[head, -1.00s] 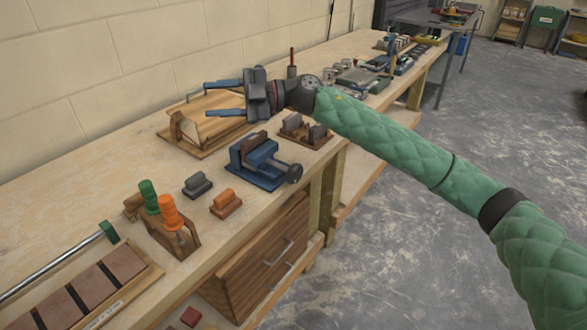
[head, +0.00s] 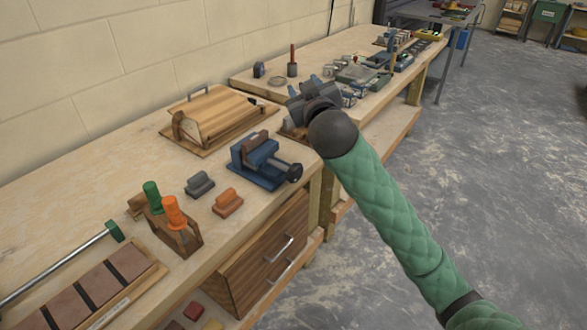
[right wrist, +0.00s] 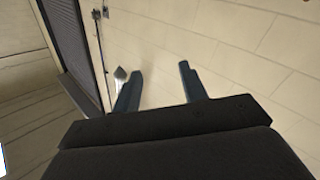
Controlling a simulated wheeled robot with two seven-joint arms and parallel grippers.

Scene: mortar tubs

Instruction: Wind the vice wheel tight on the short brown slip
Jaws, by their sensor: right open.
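The blue vice (head: 250,172) stands near the bench's front edge, with a dark round wheel (head: 294,173) at its right end. A brown piece (head: 256,142) shows upright at the vice jaws; I cannot tell whether it is gripped. My right gripper (head: 318,78) is above and behind the vice, pointing away, clear of the wheel. In the right wrist view its two fingers (right wrist: 160,88) are apart with only wall between them. My left gripper is not in view.
A wooden rack (head: 288,131) is mostly hidden behind my right gripper. A wooden box with a handle (head: 215,115) stands behind the vice. Grey (head: 200,184) and orange (head: 228,202) blocks lie left of it. A drawer unit (head: 265,250) is below the bench edge.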

